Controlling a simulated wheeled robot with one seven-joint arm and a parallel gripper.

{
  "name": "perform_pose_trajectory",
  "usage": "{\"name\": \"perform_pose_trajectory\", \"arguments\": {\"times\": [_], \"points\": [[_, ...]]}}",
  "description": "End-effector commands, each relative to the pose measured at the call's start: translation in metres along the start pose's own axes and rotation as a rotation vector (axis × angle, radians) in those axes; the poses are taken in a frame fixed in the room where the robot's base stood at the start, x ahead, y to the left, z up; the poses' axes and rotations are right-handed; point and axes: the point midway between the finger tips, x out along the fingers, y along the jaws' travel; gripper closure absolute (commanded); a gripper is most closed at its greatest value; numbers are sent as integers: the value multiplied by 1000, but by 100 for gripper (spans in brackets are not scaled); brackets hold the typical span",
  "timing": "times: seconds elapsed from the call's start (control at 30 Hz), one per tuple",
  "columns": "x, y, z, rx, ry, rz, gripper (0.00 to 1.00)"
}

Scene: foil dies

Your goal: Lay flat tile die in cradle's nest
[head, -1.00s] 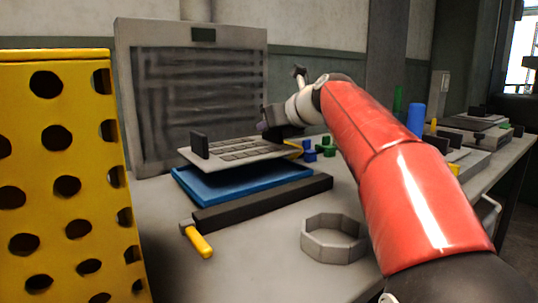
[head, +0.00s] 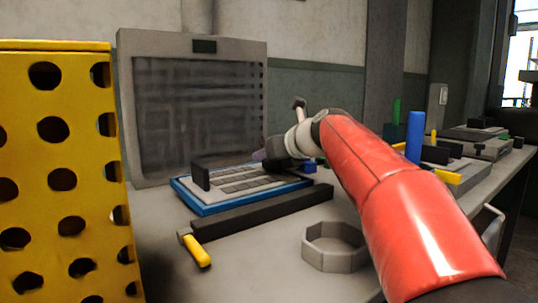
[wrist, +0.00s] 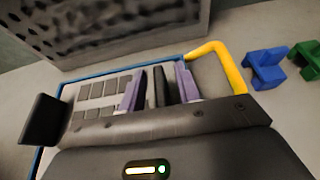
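The flat tile die (head: 240,181) is a light grey plate with a grid of darker tiles and a black upright tab (head: 201,176) at its left end. It lies level inside the blue-rimmed cradle (head: 205,209); the wrist view shows the blue rim (wrist: 120,72) along its edges. My gripper (wrist: 160,88) is over the die's right part, its two purple fingers either side of a dark upright tab (wrist: 155,86). A gap shows between the tab and the right finger, so the fingers look open. My wrist hides the die's right end in the head view.
A grey octagonal ring (head: 335,258) stands nearer. A yellow perforated block (head: 60,180) is at left, a grey panel (head: 155,165) behind. Blue (wrist: 265,70) and green (wrist: 303,58) blocks lie to the right.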

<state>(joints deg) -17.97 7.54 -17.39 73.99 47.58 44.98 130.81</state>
Motion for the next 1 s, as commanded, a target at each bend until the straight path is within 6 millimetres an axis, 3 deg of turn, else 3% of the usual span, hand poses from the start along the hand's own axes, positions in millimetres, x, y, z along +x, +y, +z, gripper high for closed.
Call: {"name": "perform_pose_trajectory", "arguments": {"times": [0.27, 0.7, 1.0], "points": [[-13, 0, 1, 0, -1, -1, 67], [-100, 0, 1, 1, -2, -2, 67], [-120, 0, 0, 0, 1, 0, 67]]}}
